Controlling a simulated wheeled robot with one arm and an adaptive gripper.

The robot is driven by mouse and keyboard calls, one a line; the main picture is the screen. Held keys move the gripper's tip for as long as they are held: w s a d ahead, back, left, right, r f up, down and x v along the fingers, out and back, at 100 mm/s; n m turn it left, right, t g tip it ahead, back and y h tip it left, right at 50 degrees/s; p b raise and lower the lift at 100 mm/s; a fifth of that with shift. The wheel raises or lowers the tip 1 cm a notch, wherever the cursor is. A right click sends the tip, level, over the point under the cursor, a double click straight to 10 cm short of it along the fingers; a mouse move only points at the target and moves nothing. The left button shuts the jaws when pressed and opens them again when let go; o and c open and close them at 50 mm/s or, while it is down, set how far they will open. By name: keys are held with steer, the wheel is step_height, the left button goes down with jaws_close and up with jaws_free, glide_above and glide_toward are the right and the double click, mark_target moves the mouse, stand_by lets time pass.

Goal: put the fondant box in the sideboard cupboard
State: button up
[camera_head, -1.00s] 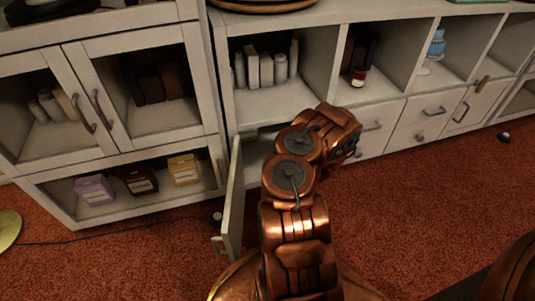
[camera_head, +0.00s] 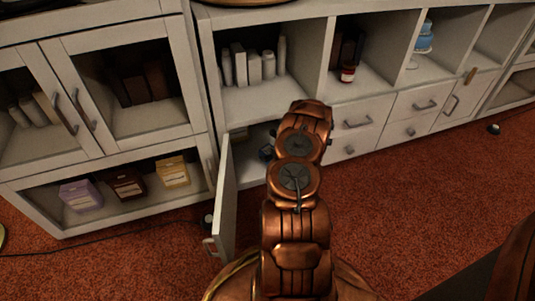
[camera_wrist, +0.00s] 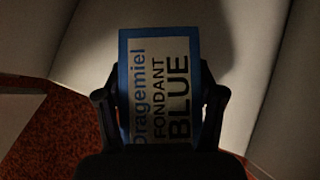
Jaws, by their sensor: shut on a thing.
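The fondant box (camera_wrist: 160,85) is blue with a cream label reading "Dragemiel FONDANT BLUE". It shows in the wrist view between the two fingers of my gripper (camera_wrist: 160,105), which is shut on it. Pale cupboard surfaces lie behind and beside the box. In the head view my arm reaches to the low sideboard cupboard (camera_head: 240,150), whose door (camera_head: 225,200) stands open toward me, left of my arm. A small dark part shows in the opening at the left of my arm. The box cannot be made out in the head view, and my arm hides much of the cupboard inside.
A glass-door cabinet (camera_head: 105,100) stands at the left, with purple (camera_head: 80,195), brown (camera_head: 128,184) and yellow (camera_head: 172,172) boxes on its bottom shelf. Drawers (camera_head: 355,122) lie right of the opening. Red carpet (camera_head: 420,210) at the right is clear.

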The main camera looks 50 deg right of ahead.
mark_target(268, 146)
steer(key=w+d, duration=0.1)
steer(key=w+d+b, duration=0.1)
steer(key=w, duration=0.1)
steer(key=shift+w+d+f, duration=0.25)
steer(key=shift+d+f, duration=0.1)
steer(key=shift+d, duration=0.05)
steer(key=shift+w+d+b, duration=0.3)
steer(key=shift+w+d, duration=0.05)
steer(key=shift+w, duration=0.05)
steer(key=shift+w+d+f, duration=0.1)
steer(key=shift+w, duration=0.05)
step_height(268, 146, down, 2)
steer(key=shift+f+b, duration=0.25)
steer(key=shift+b, duration=0.75)
steer(key=shift+f, duration=0.35)
steer(key=shift+f, duration=0.1)
steer(key=o, duration=1.4)
steer(key=shift+c, duration=0.2)
